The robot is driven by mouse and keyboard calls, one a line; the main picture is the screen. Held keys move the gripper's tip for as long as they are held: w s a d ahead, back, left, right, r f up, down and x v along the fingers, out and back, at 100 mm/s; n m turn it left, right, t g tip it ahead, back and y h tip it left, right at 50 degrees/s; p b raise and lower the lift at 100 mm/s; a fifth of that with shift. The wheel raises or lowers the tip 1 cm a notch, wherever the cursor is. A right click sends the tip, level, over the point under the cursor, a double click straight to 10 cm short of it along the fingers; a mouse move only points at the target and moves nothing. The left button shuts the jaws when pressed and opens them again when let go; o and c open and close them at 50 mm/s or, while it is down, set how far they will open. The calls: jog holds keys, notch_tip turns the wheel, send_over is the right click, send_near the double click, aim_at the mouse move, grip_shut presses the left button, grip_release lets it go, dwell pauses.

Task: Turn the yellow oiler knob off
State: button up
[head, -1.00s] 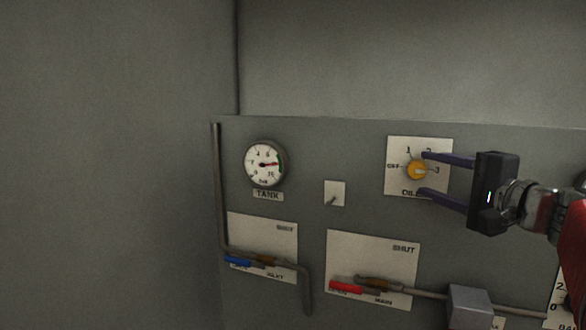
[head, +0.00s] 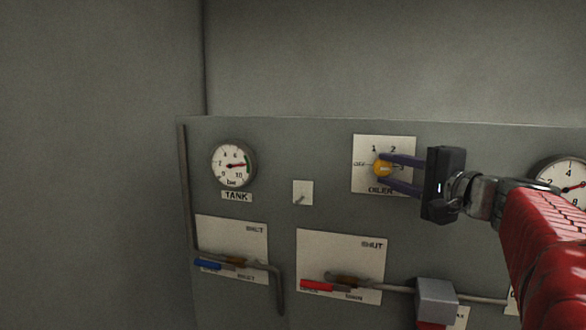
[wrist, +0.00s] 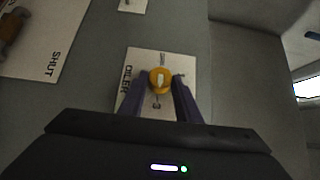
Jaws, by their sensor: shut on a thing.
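The yellow oiler knob (head: 381,169) is on a white plate (head: 362,184) marked OFF, 1, 2, 3 and OILER. My gripper (head: 386,168) reaches it from the right, its two purple fingers shut on the knob from above and below. In the wrist view the knob (wrist: 161,80) sits between the fingertips (wrist: 164,78). Its pale mark lies roughly along the line between OFF and 3; which end points is hard to tell. The fingers partly cover the plate's right side.
A tank gauge (head: 233,164) and a small toggle switch (head: 302,194) are to the left. Below are a blue-handled valve (head: 209,265) and a red-handled valve (head: 322,287), with a grey box (head: 436,298) on a pipe. Another gauge (head: 562,185) is partly behind my arm.

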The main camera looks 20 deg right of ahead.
jog(key=shift+f, duration=0.15)
jog(key=shift+c, duration=1.2)
